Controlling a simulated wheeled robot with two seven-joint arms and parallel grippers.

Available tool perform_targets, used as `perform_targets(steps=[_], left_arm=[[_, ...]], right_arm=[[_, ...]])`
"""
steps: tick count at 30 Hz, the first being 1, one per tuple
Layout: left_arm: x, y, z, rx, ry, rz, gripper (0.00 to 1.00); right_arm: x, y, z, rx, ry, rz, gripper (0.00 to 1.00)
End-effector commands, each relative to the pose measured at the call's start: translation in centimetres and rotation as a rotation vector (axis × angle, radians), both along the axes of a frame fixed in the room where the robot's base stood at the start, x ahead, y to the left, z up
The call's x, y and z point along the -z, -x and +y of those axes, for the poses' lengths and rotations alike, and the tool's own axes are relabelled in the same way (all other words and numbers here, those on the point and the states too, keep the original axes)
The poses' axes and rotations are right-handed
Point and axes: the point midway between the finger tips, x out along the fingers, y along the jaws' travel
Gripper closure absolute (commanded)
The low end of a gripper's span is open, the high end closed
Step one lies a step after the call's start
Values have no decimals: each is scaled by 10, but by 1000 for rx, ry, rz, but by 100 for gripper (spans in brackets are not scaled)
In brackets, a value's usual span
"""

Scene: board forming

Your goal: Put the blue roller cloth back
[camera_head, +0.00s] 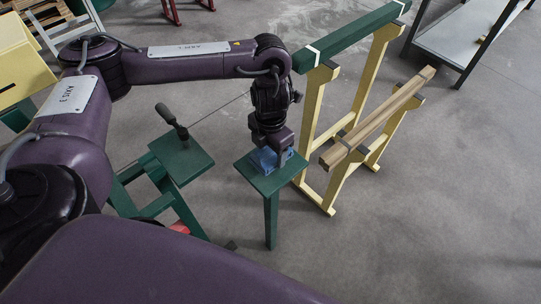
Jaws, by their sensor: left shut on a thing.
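The blue roller cloth (264,159) is at the top of a small green stand (270,180), to the right of the picture's middle-left. My left gripper (272,150) points straight down over the stand and is shut on the cloth. The gripper hides much of the cloth, and I cannot tell whether the cloth rests fully on the stand top. My right gripper does not show.
A green plate with a dark-handled tool (172,124) stands just left of the stand. Yellow trestles hold a green beam (350,35) and a wooden bar (380,115) close on the right. A grey metal shelf (465,40) is at the far right. The floor at front right is clear.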

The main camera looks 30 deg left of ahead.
Motion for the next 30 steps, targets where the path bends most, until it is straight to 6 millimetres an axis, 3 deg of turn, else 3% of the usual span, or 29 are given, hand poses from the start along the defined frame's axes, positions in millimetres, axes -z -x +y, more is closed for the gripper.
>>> perform_targets(steps=[1, 4, 17, 18, 22, 30], left_arm=[[13, 1, 0, -2, 1, 5, 55], [22, 1, 0, -2, 1, 3, 55], [28, 0, 0, -1, 1, 0, 55], [26, 0, 0, -1, 1, 0, 32], [26, 0, 0, -1, 1, 0, 15], [25, 0, 0, -1, 1, 0, 15]], right_arm=[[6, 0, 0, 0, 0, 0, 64], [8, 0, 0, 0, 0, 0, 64], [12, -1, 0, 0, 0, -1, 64], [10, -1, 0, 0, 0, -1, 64], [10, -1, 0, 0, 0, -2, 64], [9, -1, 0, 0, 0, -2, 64]])
